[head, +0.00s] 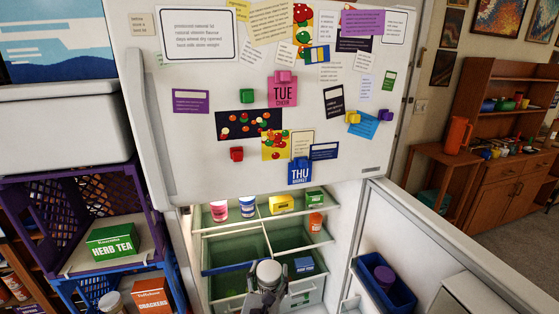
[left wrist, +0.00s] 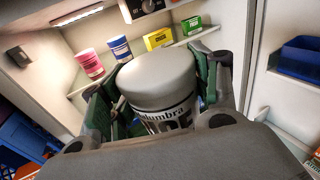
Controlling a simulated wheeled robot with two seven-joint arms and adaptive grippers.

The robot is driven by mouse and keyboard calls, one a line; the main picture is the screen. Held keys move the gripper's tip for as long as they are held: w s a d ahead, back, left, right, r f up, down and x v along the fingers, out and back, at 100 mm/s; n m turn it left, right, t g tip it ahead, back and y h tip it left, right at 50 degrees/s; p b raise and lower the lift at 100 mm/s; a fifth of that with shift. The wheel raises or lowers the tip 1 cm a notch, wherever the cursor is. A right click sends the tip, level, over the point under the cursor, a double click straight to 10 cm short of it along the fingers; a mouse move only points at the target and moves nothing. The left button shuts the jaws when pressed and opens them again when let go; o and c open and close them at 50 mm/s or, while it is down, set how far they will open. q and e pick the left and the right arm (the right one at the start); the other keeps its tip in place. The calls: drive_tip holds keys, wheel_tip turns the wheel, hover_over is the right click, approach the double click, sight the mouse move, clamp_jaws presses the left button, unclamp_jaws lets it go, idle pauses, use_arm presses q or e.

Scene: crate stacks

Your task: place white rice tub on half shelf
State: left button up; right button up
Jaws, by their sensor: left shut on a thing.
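The white rice tub with a grey lid (head: 268,271) is in my left gripper (head: 264,292), in front of the open lower fridge compartment. In the left wrist view the tub (left wrist: 165,117) stands upright between the two green-padded fingers (left wrist: 158,105), which are shut on it; part of its dark lettering shows. Behind it are white-edged fridge shelves (head: 240,233) at different depths; I cannot tell for certain which is the half shelf. My right gripper is not in view.
A pink tub (head: 219,210), a blue-and-white tub (head: 248,206), a yellow box (head: 282,203) and a green box (head: 315,198) stand on the upper shelf. The open fridge door (head: 420,245) bounds the right side.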

use_arm(q)
drive_tip(key=shift+w+a+r+m+h, duration=0.35)
drive_tip(key=shift+w+r+h, duration=0.2)
drive_tip(key=shift+w, duration=0.2)
drive_tip(key=w+a+f+n+y+b, duration=0.15)
drive_tip(key=a+f+b, duration=0.35)
drive_tip(key=a, duration=0.8)
drive_tip(key=s+a+f+y+b, duration=0.1)
drive_tip(key=s+a+f, duration=0.1)
drive_tip(key=f, duration=0.5)
drive_tip(key=s+a+f+y+b, duration=0.1)
drive_tip(key=s+a+f, duration=0.2)
drive_tip(key=f, duration=0.3)
drive_tip(key=shift+a+f+n, duration=0.15)
drive_tip(key=shift+f+n, duration=0.25)
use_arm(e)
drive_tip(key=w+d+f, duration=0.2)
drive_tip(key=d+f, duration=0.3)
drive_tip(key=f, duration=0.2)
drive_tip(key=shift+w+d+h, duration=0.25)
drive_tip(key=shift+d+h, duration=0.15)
